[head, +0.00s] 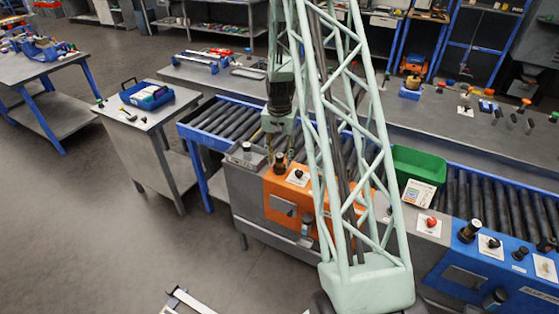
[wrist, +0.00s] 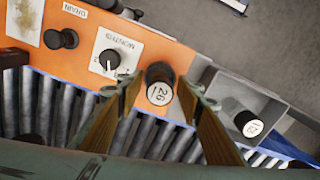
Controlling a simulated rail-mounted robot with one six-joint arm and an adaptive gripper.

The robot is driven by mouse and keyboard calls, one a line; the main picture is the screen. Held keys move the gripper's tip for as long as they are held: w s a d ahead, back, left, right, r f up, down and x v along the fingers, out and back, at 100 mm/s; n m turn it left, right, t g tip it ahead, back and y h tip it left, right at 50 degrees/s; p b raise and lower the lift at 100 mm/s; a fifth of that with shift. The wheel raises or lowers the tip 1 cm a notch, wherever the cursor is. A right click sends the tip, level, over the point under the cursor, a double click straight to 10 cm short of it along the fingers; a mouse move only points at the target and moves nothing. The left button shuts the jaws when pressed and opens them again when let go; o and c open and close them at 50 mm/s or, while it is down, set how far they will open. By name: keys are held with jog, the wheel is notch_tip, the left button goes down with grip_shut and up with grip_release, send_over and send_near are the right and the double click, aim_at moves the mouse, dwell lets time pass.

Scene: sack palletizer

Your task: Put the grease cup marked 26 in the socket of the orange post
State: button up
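The dark grease cup (wrist: 160,86) has a white top reading 26. In the wrist view it is upright over the right end of the orange post (wrist: 190,57); its base and any socket under it are hidden. My gripper (wrist: 163,80) has one finger on each side of the cup, with a narrow gap visible on both sides. In the head view my gripper (head: 279,152) points down above the orange post (head: 285,199), and the cup (head: 280,164) shows dark just below the fingertips.
Another dark cup with a white top (wrist: 249,124) stands on the grey unit beside the orange post. Black knobs (wrist: 60,39) and a MONTHS dial (wrist: 110,60) are on the orange panel. The roller conveyor (head: 228,119) runs behind. A green bin (head: 418,164) stands to the right.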

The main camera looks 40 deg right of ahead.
notch_tip(320, 180, up, 12)
jog(key=shift+f+p, duration=0.1)
jog(key=shift+p, duration=0.25)
dwell(0.5)
jog(key=shift+r, duration=0.2)
dwell(0.3)
jog(key=s+a+r+n+t, duration=0.15)
jog(key=s+a+r, duration=0.25)
jog(key=a+r, duration=0.7)
jog(key=s+a+r+n, duration=0.3)
jog(key=s+a+r, duration=0.1)
jog(key=a+r, duration=0.75)
jog(key=s+a+r+n, duration=0.2)
jog(key=s+a+r, duration=0.4)
jog(key=s+r, duration=0.15)
jog(key=s+a+r+n+t, duration=0.1)
jog(key=s+a, duration=0.4)
jog(key=s, duration=0.6)
jog(key=s+a+r+n+t, duration=0.1)
jog(key=s+a+r+n, duration=0.2)
jog(key=s+a, duration=0.3)
jog(key=s, duration=0.5)
jog(key=shift+r, duration=0.15)
